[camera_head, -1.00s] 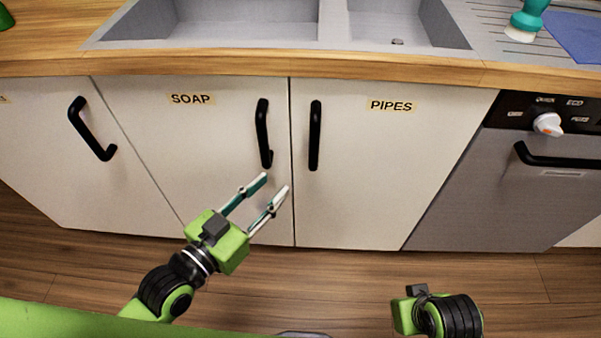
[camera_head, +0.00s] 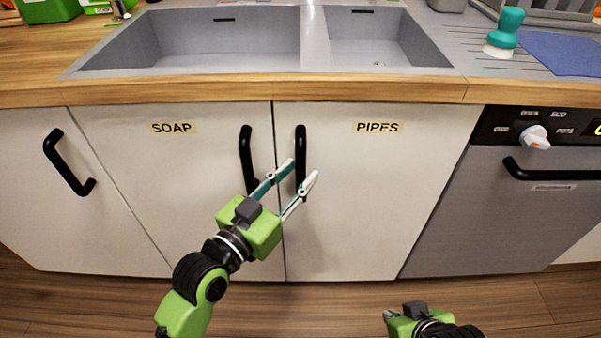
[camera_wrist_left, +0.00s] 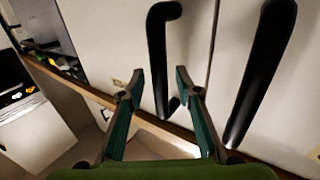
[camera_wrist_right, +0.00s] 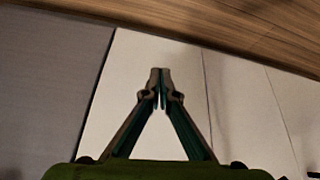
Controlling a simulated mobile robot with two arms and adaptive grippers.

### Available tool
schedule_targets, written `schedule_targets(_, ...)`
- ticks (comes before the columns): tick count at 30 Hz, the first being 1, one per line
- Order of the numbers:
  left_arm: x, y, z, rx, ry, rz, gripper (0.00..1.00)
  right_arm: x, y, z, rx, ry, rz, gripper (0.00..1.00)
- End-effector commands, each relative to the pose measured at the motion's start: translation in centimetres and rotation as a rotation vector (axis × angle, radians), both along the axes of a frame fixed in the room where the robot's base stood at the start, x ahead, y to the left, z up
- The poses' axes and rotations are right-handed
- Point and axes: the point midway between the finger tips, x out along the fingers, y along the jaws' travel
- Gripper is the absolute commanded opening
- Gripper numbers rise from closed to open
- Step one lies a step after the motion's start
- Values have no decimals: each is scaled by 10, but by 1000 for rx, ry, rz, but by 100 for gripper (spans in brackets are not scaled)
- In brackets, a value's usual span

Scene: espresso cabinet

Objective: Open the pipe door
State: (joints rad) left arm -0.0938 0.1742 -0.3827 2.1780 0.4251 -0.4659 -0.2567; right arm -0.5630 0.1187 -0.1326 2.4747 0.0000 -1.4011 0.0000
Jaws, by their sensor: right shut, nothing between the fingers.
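The white pipe door (camera_head: 360,200) carries a PIPES label and looks closed, flush with its neighbour. Its black vertical handle (camera_head: 300,150) is near the door's left edge. My left gripper (camera_head: 301,172) is open, its fingertips near the lower part of this handle. In the left wrist view the pipe handle (camera_wrist_left: 160,50) appears between and beyond the two fingertips (camera_wrist_left: 160,80); contact cannot be told. My right gripper (camera_head: 390,313) is low at the bottom of the head view. In the right wrist view its fingertips (camera_wrist_right: 160,75) meet, with nothing between them.
The soap door's handle (camera_head: 247,160) stands close beside the pipe handle, near my left gripper's left finger. It also shows in the left wrist view (camera_wrist_left: 262,70). A dishwasher (camera_head: 500,220) is at the right. The wooden counter edge (camera_head: 250,90) runs above the doors.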

Motion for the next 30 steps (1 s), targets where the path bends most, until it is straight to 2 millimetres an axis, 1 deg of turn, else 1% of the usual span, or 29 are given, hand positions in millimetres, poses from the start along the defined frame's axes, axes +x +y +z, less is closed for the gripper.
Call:
schedule_targets(1, 5, -3, 0, -1, -1, 0, 31, 4, 1, 1, 4, -18, 2, 0)
schedule_targets(6, 13, -9, 0, 0, 0, -1, 31, 12, 4, 4, 11, -53, 5, 0)
schedule_targets(14, 14, -9, 0, 1, 1, -1, 31, 14, 4, 5, 12, -58, 5, 0)
schedule_targets(18, 13, -9, 0, 1, 1, -1, 0, 14, 4, 5, 12, -58, 5, 0)
schedule_targets(26, 13, -10, 0, 1, 1, 0, 0, 13, 4, 6, 11, -54, 5, 0)
schedule_targets(29, 13, -11, 0, 1, 2, 0, 0, 7, 3, 4, 6, -28, 3, 0)
schedule_targets(30, 13, -12, 0, 1, 2, 0, 0, 0, 0, 1, 1, 0, 0, 0)
